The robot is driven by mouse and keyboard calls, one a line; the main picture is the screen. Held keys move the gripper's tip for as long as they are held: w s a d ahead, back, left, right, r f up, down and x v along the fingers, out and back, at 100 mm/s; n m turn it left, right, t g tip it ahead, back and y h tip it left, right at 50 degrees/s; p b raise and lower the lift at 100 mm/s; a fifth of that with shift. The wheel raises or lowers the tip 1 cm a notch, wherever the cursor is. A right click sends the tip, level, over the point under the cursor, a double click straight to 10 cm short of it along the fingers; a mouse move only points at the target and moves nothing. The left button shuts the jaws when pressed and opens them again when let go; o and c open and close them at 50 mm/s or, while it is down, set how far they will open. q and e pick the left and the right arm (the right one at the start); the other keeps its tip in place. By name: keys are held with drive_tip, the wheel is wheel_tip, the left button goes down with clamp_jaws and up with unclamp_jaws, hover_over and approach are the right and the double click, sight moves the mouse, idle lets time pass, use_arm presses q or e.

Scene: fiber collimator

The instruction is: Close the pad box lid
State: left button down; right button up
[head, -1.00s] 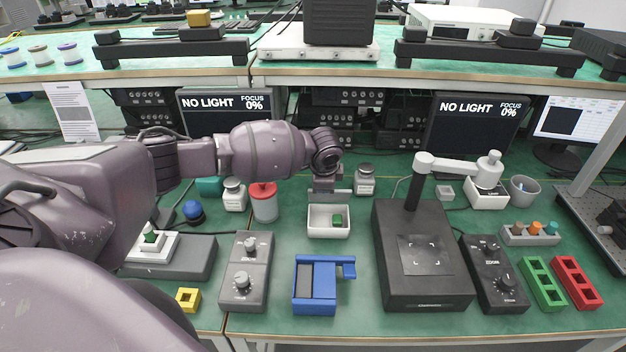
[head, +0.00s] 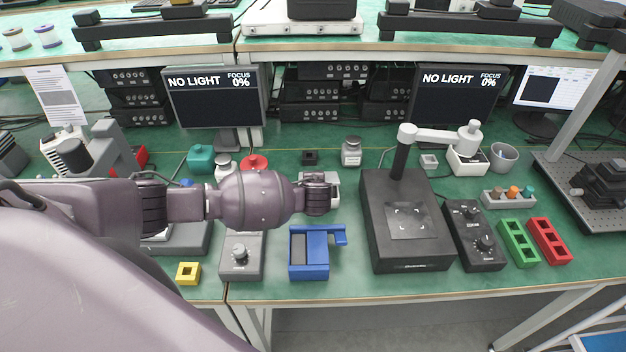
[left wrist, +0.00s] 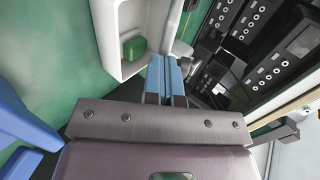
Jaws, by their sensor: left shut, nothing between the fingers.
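A small white open box (head: 333,200) with a green pad in it stands at mid-table, mostly covered by my left arm in the head view. In the left wrist view the white box (left wrist: 122,70) and its green pad (left wrist: 134,48) show plainly. My left gripper (left wrist: 166,78) is shut and empty, its blue fingers together close beside the white box's wall. I cannot tell whether they touch it. In the head view the fingertips are hidden under my wrist. I cannot make out a lid on the white box. My right gripper is not in view.
A blue box-like fixture (head: 310,262) with a side arm stands in front, also at the left edge in the wrist view (left wrist: 22,118). A black microscope stand (head: 410,252) is to the right, a grey knob box (head: 241,262) to the left. A glass jar (head: 351,152) stands behind.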

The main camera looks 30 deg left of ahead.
use_arm(q)
drive_tip(key=shift+s+d+f, duration=0.15)
drive_tip(key=shift+s+f, duration=0.1)
drive_tip(key=shift+f, duration=0.65)
drive_tip(key=shift+s+d+f, duration=0.1)
drive_tip(key=shift+s+f, duration=0.15)
drive_tip(key=shift+f, duration=0.6)
drive_tip(key=shift+w+a, duration=0.15)
